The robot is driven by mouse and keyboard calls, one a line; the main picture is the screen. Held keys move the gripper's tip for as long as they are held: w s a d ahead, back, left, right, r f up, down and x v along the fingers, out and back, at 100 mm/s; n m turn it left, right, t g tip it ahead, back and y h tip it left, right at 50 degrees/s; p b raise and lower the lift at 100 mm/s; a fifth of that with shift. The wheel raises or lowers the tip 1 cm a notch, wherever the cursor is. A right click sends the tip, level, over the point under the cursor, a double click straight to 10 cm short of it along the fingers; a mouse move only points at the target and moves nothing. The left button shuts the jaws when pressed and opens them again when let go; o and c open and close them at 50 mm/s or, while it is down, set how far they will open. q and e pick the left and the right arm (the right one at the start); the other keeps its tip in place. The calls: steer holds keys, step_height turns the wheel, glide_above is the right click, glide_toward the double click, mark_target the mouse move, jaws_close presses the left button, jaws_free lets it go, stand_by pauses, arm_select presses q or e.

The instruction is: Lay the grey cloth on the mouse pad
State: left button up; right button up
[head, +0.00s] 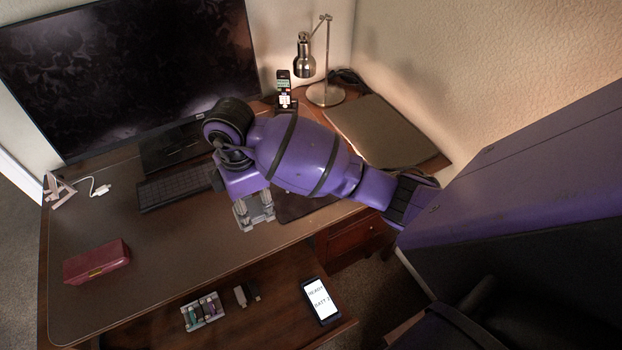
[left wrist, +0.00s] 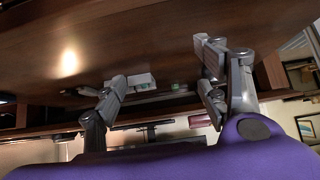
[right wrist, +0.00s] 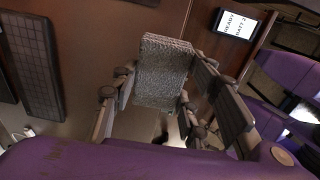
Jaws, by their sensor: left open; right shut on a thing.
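The grey cloth (right wrist: 162,72) is a small, textured, folded-looking piece in the right wrist view. My right gripper (right wrist: 158,95) is shut on it, with a finger on either side. In the head view my right gripper (head: 255,216) points down over the desk, just left of the dark mouse pad (head: 296,208). My purple arm covers part of the pad, and the cloth is hard to make out there. My left gripper (left wrist: 163,85) is open and empty in the left wrist view; it does not show in the head view.
A keyboard (head: 172,187) lies behind the gripper, below a large monitor (head: 120,65). A red case (head: 97,262) is at the left. A phone (head: 320,300) and a small rack (head: 202,311) lie at the front. A closed laptop (head: 385,130) and lamp (head: 326,94) stand back right.

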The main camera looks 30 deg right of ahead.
steer(key=shift+d, duration=0.4)
steer(key=w+d+f, duration=0.4)
steer(key=d, duration=0.4)
glide_above(293, 203)
steer(key=a, duration=0.1)
steer(key=f, duration=0.4)
steer(key=shift+s+f, duration=0.2)
steer(key=shift+s, duration=0.05)
steer(key=shift+w+d+f, duration=0.2)
steer(key=shift+d+f, duration=0.15)
steer(key=shift+f, duration=0.2)
steer(key=shift+w+d+f, duration=0.1)
steer(key=shift+d+f, duration=0.05)
steer(key=shift+f, duration=1.55)
steer(key=shift+f, duration=0.2)
steer(key=o, duration=1.1)
